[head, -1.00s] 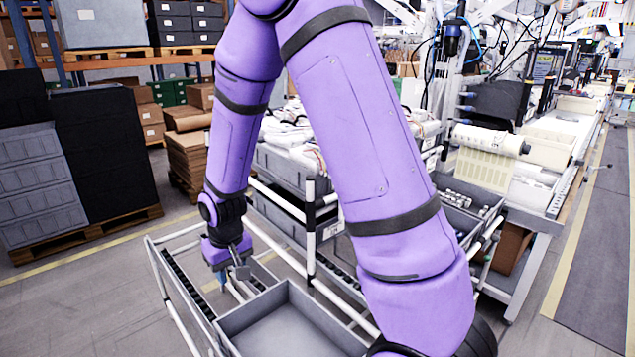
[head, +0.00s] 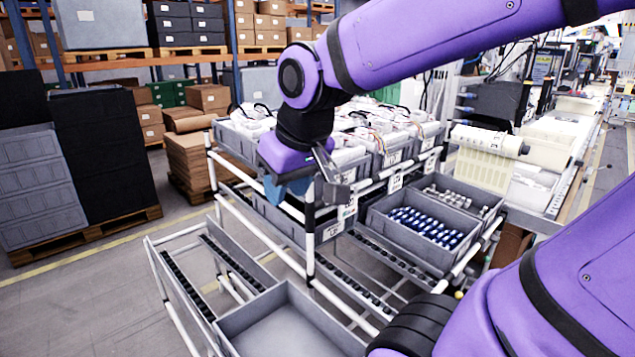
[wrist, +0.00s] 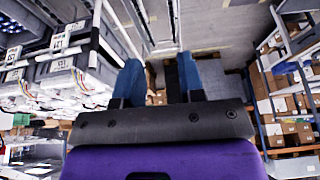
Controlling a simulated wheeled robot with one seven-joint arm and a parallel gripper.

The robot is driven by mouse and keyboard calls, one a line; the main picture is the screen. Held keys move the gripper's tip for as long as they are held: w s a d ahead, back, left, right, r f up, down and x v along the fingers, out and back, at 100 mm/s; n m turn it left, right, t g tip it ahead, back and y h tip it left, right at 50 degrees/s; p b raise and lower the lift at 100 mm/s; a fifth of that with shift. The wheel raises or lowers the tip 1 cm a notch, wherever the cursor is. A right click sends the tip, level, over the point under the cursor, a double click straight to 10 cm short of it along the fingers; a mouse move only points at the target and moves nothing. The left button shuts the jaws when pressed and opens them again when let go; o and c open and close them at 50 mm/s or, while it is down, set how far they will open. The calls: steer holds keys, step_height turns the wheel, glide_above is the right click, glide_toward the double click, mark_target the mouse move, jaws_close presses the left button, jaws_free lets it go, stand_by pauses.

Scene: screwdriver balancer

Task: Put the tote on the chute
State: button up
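An empty grey tote (head: 290,322) is at the bottom centre of the head view, cut off by the lower edge. It lies at the near end of a low chute, a white-tube frame with dark roller rails (head: 235,262). Its underside is hidden, so I cannot tell how fully it rests on the rails. My gripper (head: 298,187) is well above and beyond the tote, in front of the rack. In the wrist view my gripper (wrist: 158,82) has its two blue fingers apart with nothing between them. The tote is not identifiable there.
A tube rack holds grey bins with white parts (head: 350,150) behind my gripper. A bin of blue-and-silver parts (head: 425,225) sits right of it. Black and grey crates (head: 100,150) stand on pallets at left. Floor at lower left (head: 80,305) is clear.

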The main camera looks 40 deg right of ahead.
steer(key=s+r, duration=0.2)
steer(key=s, duration=0.4)
steer(key=shift+s+d+r+t, duration=0.2)
steer(key=shift+d+t, duration=0.1)
steer(key=shift+t, duration=0.1)
